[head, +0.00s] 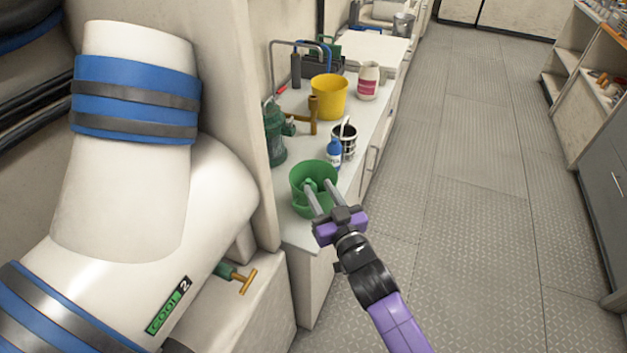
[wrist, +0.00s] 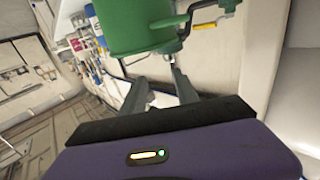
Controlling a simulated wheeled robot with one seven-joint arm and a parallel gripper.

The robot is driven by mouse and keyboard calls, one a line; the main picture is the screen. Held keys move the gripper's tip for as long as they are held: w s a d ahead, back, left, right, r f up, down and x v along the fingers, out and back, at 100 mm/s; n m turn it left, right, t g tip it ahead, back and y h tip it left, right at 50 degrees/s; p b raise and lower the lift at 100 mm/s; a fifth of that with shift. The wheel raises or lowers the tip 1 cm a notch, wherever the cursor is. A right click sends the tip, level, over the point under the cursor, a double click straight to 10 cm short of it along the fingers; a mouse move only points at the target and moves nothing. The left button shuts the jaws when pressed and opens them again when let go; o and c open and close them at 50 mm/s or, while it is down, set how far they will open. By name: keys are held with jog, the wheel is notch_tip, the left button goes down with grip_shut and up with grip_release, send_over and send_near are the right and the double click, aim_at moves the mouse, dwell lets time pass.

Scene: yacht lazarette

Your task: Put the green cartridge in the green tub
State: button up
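The green tub (head: 300,208) stands on the near end of the white counter in the head view. In the wrist view, a large green rounded body at the top (wrist: 135,30) looks like this tub, seen upside down. My gripper (head: 318,187) reaches over the tub, its two fingers apart at the opening. In the wrist view the gripper (wrist: 158,85) shows a clear gap and nothing held between its fingers. A small green shape (head: 310,182) shows inside the tub by the left fingertip; it may be the green cartridge, partly hidden by the fingers and rim.
A blue-and-white bottle (head: 333,153) and a dark can (head: 348,138) stand just behind the tub. A yellow bucket (head: 328,97) and a white jug (head: 368,80) stand farther back. The floor at right is clear.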

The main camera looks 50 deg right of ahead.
jog(key=shift+s+a, duration=0.3)
jog(key=shift+s, duration=0.35)
jog(key=s+a+f+n+y, duration=0.2)
jog(key=s+a+f+y, duration=0.15)
jog(key=s+a, duration=0.95)
jog(key=s+a+r+n+y, duration=0.1)
jog(key=s+a+r+y, duration=0.1)
jog(key=s, duration=0.6)
jog(key=s+a+r+n+g+y, duration=0.1)
jog(key=s+a+r, duration=0.3)
jog(key=s, duration=0.4)
jog(key=shift+s+a+r+n+g+y, duration=0.15)
jog(key=shift+r+n+g+y, duration=0.15)
jog(key=shift+r+n+y, duration=0.35)
